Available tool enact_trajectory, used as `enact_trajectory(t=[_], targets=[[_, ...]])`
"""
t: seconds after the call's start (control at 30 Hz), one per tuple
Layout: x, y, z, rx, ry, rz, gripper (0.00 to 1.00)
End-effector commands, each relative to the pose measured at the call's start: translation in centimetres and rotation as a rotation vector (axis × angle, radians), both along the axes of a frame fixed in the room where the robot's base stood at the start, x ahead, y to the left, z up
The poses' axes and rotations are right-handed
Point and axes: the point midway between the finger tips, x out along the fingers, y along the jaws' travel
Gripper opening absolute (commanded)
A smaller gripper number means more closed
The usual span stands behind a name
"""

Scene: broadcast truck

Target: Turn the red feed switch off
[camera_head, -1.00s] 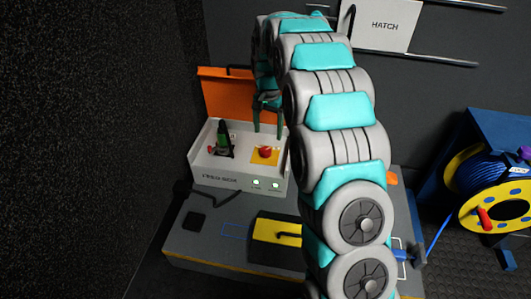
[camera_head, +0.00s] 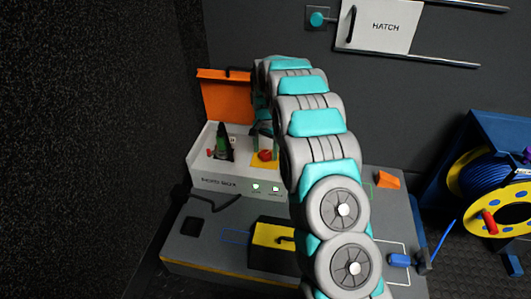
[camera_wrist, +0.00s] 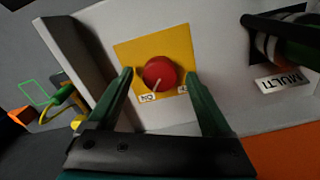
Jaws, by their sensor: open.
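The red feed switch is a round red knob (camera_wrist: 160,70) on a yellow plate (camera_wrist: 132,52) on the white box. Its white pointer line faces the small label at lower left in the wrist view, which seems to read ON upside down. A second label, partly hidden by a finger, sits at lower right. In the head view the red knob (camera_head: 265,155) shows just below my gripper (camera_head: 263,134). In the wrist view my gripper (camera_wrist: 159,74) is open, one green finger on each side of the knob, with visible gaps. I cannot tell its exact height above the plate.
The white box (camera_head: 232,183) has an orange raised lid (camera_head: 222,92), two lit green lights on its front and a dark green lever (camera_head: 222,145) left of the knob. A yellow-and-black case (camera_head: 272,237) and an orange wedge (camera_head: 388,179) lie on the bench. A cable reel (camera_head: 490,190) stands right.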

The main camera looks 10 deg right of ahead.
Motion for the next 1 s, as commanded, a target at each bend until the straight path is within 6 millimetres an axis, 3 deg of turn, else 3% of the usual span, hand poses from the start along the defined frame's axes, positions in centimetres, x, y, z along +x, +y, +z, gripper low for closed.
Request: enact_trajectory(t=[0.33,1.0], targets=[[-0.04,0.02,-0.77,0.000,0.000,0.000,0.83],[-0.04,0.02,-0.75,0.000,0.000,0.000,0.07]])
